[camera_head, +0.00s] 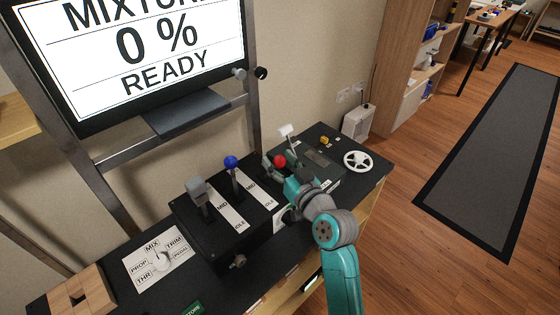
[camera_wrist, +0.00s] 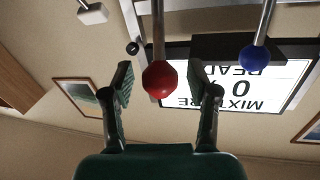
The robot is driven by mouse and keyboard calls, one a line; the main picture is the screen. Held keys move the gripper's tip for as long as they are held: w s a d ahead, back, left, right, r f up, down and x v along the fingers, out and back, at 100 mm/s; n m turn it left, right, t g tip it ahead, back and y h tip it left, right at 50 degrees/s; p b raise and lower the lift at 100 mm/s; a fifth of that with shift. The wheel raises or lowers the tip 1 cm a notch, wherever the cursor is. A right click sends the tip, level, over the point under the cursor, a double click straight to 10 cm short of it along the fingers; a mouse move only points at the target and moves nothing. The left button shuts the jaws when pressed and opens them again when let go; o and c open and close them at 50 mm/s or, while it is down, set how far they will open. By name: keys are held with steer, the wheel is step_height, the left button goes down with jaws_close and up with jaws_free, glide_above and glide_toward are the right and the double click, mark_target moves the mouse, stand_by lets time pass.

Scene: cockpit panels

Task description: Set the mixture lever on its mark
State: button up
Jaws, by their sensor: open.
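The mixture lever has a round red knob (camera_head: 280,161) and stands on the black lever box (camera_head: 210,240), right of the blue-knobbed lever (camera_head: 231,163). In the wrist view, which is upside down, the red knob (camera_wrist: 159,79) and its metal stem are between my gripper's (camera_wrist: 161,88) two open fingers, with gaps showing on both sides. In the head view my gripper is at the red knob, and the arm hides the lever's base and part of its scale. The screen (camera_head: 140,55) reads "MIXTURE", "0 %" and "READY". The mixture mark is not clearly visible.
A grey-handled lever (camera_head: 197,190) stands at the left on the box. The blue knob (camera_wrist: 254,58) is beside the red one in the wrist view. A white-tipped lever (camera_head: 286,130) and a white wheel (camera_head: 357,161) are beyond. A white selector panel (camera_head: 141,274) lies left.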

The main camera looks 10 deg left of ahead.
jaws_close()
steer(key=shift+r, duration=0.1)
steer(key=shift+w+a+r+g+h, duration=0.55)
steer(key=shift+w+a+g+h, duration=0.15)
steer(key=shift+a+g, duration=0.15)
steer(key=shift+w+a+r+n+g+h, duration=0.2)
steer(key=shift+w+a+g+h, duration=0.25)
steer(key=shift+a, duration=0.15)
steer(key=shift+w+a+r+n+g+h, duration=0.2)
steer(key=shift+w+a+g+h, duration=0.2)
steer(key=shift+a, duration=0.2)
steer(key=shift+w+a+f, duration=0.1)
steer(key=shift+w+a, duration=0.45)
steer(key=shift+a, duration=0.05)
jaws_free()
